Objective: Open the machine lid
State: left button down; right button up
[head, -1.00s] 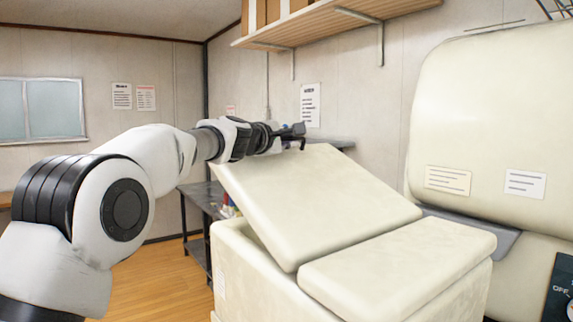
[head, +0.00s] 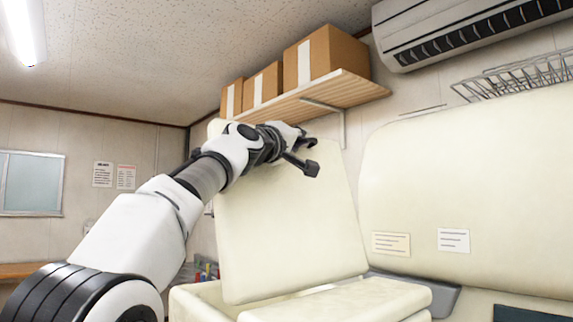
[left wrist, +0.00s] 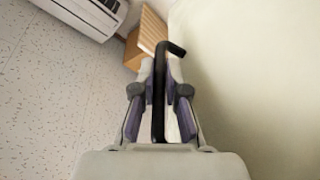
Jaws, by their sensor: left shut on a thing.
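The machine lid (head: 290,225) is a cream padded panel, raised and standing steeply above the cream machine body (head: 190,302) in the head view. It fills the right side of the left wrist view (left wrist: 260,80). My left gripper (head: 290,150) is at the lid's upper part. In the left wrist view its two fingers (left wrist: 160,95) are closed around a black bar handle (left wrist: 162,65) with a bent end. The inside of the machine is mostly hidden behind the lid and a flat cream front section (head: 345,302). My right gripper is not in view.
A large cream machine part (head: 470,190) with paper labels stands to the right of the lid. A wooden shelf (head: 310,98) with cardboard boxes (head: 326,57) is on the wall just above the gripper. An air conditioner (head: 470,28) hangs at upper right.

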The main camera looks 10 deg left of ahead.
pick_arm(q)
jog(key=s+d+m+h+b, duration=0.1)
jog(key=s+d+m+b, duration=0.1)
jog(key=s+d+m, duration=0.1)
jog(key=shift+s+d+r+h+b, duration=0.45)
jog(key=shift+s+d, duration=0.1)
jog(key=shift+d, duration=0.4)
jog(key=c, duration=1.5)
grip_release()
jog(key=shift+d, duration=0.15)
jog(key=b+v, duration=0.8)
jog(key=b, duration=0.1)
jog(key=shift+s+f, duration=0.3)
jog(key=shift+s, duration=0.05)
